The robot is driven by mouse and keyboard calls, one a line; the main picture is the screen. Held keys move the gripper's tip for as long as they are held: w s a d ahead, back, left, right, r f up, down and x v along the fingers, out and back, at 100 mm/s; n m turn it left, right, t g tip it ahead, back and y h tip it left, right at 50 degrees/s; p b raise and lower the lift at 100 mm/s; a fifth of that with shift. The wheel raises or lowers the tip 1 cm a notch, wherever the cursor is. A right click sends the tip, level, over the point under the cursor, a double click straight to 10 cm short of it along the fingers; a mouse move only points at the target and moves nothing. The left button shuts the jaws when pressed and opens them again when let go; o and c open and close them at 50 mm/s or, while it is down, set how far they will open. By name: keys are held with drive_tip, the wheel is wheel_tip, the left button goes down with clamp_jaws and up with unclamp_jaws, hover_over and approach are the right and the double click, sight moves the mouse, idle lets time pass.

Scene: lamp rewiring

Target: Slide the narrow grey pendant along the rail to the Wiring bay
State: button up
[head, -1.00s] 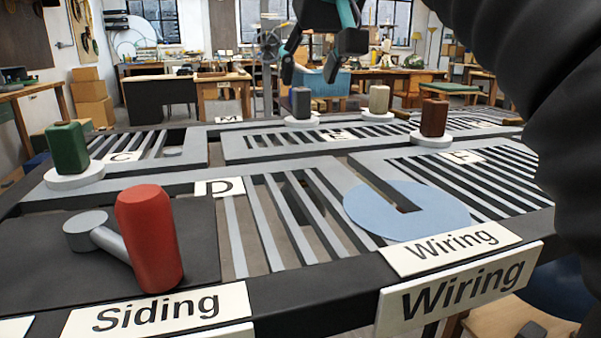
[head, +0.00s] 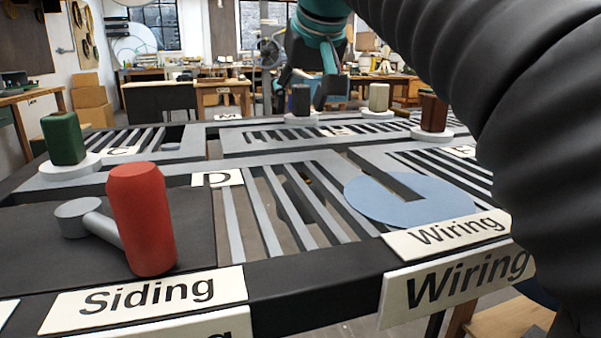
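My gripper (head: 301,94) is low at this pendant, with one dark finger on each side in the picture. The fingers look spread, with gaps to the block; I cannot tell whether they touch it. The Wiring bay is a light blue disc (head: 372,203) at the near right, behind the Wiring label (head: 445,231). A dark slot runs into the disc.
A beige block (head: 378,97) and a brown block (head: 433,113) stand to the right of the grey one. A green block (head: 63,138) stands at the left. My black sleeved arm covers the right side.

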clamp_jaws()
drive_tip(key=shift+s+a+r+p, duration=0.1)
drive_tip(key=shift+s+a+p, duration=0.25)
drive_tip(key=shift+a, duration=0.95)
drive_tip(key=shift+s+a+f+p, duration=0.15)
drive_tip(key=shift+s+a, duration=0.25)
drive_tip(key=shift+a, duration=0.95)
drive_tip(key=shift+s+a+r+p, duration=0.15)
drive_tip(key=shift+s+a+p, duration=0.2)
drive_tip(key=shift+a, duration=0.95)
drive_tip(key=shift+s+a, duration=0.3)
drive_tip(key=shift+a, duration=0.65)
drive_tip(key=shift+s+a, duration=0.25)
drive_tip(key=shift+a, duration=0.65)
drive_tip(key=shift+s+a, duration=0.3)
drive_tip(key=shift+a, duration=0.65)
drive_tip(key=shift+s+d, duration=0.1)
drive_tip(key=shift+s, duration=0.4)
drive_tip(key=s+d+b, duration=0.3)
drive_tip(key=s, duration=0.9)
drive_tip(key=shift+s+d, duration=0.25)
drive_tip(key=shift+d, duration=0.1)
